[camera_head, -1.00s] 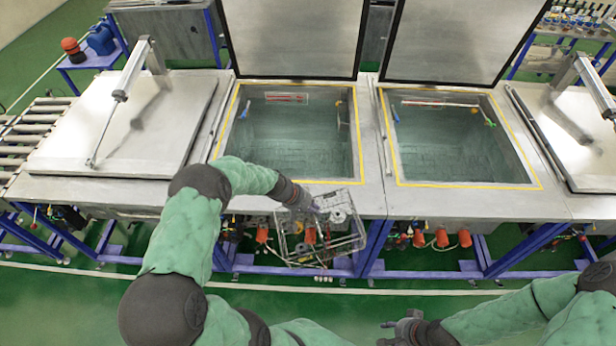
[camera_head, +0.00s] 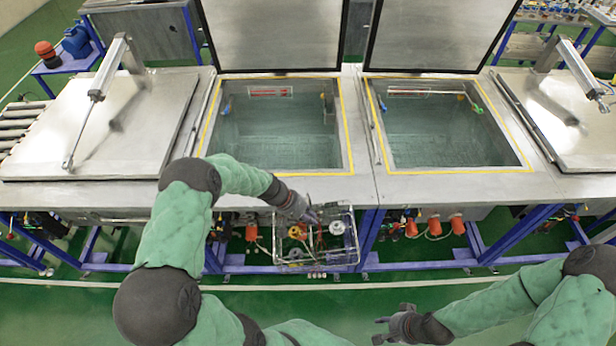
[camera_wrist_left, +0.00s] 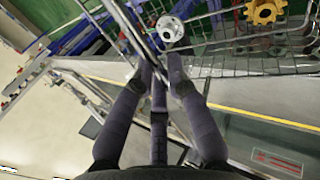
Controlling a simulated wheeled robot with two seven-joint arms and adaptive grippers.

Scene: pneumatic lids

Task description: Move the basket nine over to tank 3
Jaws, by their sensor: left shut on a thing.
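The basket (camera_head: 318,267) is a clear wire-frame box hanging in front of the bench, below the front edge of the open tanks. It holds a white-grey flange (camera_wrist_left: 170,29), a yellow-orange gear (camera_wrist_left: 263,11) and something red. My left gripper (camera_head: 312,216) is shut on the basket's upper wire rim. In the left wrist view its fingers (camera_wrist_left: 158,75) meet at the wires. My right gripper (camera_head: 380,329) is open and empty, low in front of the bench. Two open tanks stand in the middle, the left (camera_head: 275,135) and the right (camera_head: 440,135), both holding liquid. Tank numbers are not readable.
Raised lids (camera_head: 272,35) (camera_head: 435,35) stand behind the open tanks. Closed lids with pneumatic cylinders cover the bench at left (camera_head: 100,130) and right (camera_head: 565,120). Blue frame legs and orange fittings (camera_head: 411,228) sit under the bench. Rollers (camera_head: 25,130) lie far left.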

